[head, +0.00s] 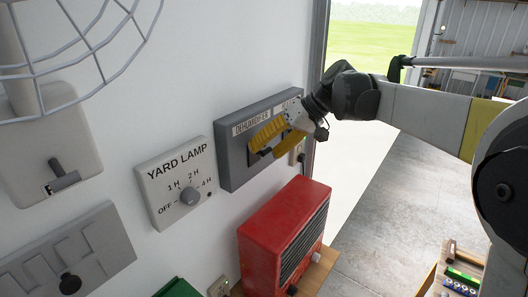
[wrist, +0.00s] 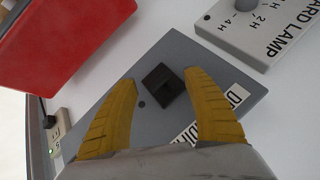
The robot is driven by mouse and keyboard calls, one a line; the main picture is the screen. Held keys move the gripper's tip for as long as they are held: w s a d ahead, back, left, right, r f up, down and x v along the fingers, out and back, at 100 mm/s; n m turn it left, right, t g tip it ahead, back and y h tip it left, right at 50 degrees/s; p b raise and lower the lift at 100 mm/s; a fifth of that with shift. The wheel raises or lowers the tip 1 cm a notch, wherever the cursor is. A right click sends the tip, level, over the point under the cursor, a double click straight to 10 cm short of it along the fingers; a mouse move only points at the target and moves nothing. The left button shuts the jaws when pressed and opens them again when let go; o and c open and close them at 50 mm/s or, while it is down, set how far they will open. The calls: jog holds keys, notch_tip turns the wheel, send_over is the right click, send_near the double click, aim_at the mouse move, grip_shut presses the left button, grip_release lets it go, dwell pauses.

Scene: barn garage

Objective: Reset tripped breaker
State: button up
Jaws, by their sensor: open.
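A grey switch box (head: 229,158) is fixed to the white wall, with a label that reads roughly "DEHUMIDIFIER", partly covered. It fills the middle of the wrist view (wrist: 185,55). A black switch lever (wrist: 162,86) sticks out of its face. My gripper (head: 264,149) is in front of the box, its yellow fingers open. In the wrist view my gripper (wrist: 160,77) has one fingertip on each side of the lever, with visible gaps. I cannot tell the lever's position. My gripper hides much of the box's right part in the head view.
A "YARD LAMP" timer (head: 176,181) is left of the box. A red heater (head: 285,235) stands just below on a wooden surface. Further left are a lever switch (head: 65,181) and a grey plate (head: 68,255). A wire cage (head: 80,45) juts out at upper left. An open doorway is at right.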

jog(key=v, duration=1.1)
jog(key=shift+a, duration=0.1)
jog(key=s+d+f+m+t+h+b, duration=0.1)
jog(key=s+f+b, duration=0.7)
jog(key=f, duration=0.9)
jog(key=s+d+f+m+t+h+b, duration=0.2)
jog(key=s+d+f+h+b, duration=0.2)
jog(key=s+f+b, duration=0.5)
jog(key=s+d+f+m+t+h+b, duration=0.2)
jog(key=s+d+f+b, duration=0.3)
jog(key=f+b, duration=1.1)
jog(key=s+f+h, duration=0.1)
jog(key=s+f, duration=0.2)
jog(key=f, duration=0.8)
jog(key=shift+s+d, duration=0.2)
jog(key=shift+d, duration=0.05)
jog(key=shift+a, duration=0.1)
